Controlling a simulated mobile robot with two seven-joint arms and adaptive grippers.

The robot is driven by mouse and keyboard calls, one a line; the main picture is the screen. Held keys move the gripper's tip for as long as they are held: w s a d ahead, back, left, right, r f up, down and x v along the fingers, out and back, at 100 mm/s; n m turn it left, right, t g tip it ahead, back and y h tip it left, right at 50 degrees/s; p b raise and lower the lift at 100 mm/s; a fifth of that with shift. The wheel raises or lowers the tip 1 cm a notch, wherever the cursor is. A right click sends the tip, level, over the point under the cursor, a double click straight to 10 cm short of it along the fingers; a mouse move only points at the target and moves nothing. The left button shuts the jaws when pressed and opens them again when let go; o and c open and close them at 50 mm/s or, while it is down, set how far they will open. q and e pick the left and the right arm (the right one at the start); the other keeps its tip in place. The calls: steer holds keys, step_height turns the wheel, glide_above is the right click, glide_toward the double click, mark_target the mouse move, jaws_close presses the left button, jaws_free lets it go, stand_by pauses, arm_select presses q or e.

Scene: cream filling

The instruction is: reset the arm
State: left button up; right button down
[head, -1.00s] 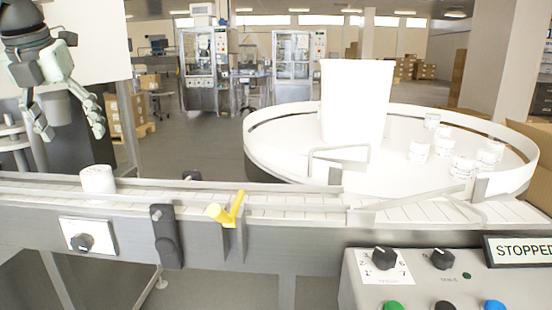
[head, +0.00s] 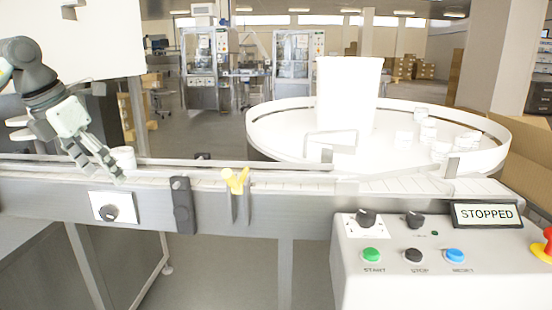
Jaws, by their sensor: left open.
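My left gripper (head: 97,170) is at the left, over the conveyor belt, with its fingers pointing down and to the right. Its fingers are spread and hold nothing that I can see. My right gripper is not in view.
A round turntable (head: 262,135) with a white panel (head: 347,95) and several white jars (head: 428,130) stands at the right. A control box (head: 390,255) with buttons and a "STOPPED" display (head: 487,214) is in front. Yellow clips (head: 236,180) stick up at the conveyor's front edge.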

arm_select(q)
steer(key=s+d+f+m+g, duration=0.2)
steer(key=s+d+f+m, duration=0.1)
steer(key=f+m, duration=0.5)
steer(key=s+d+f+m+g+b, duration=0.1)
steer(key=s+d+f+m+g, duration=0.2)
steer(key=f+m, duration=0.6)
steer(key=s+d+f+m+g+b, duration=0.1)
steer(key=s+d+f+m+g, duration=0.2)
steer(key=f, duration=1.2)
steer(key=s+d+m, duration=0.2)
steer(key=d+m, duration=0.2)
steer(key=m, duration=0.1)
steer(key=shift+s+f+m, duration=0.2)
steer(key=shift+f+m, duration=0.1)
steer(key=shift+f, duration=0.05)
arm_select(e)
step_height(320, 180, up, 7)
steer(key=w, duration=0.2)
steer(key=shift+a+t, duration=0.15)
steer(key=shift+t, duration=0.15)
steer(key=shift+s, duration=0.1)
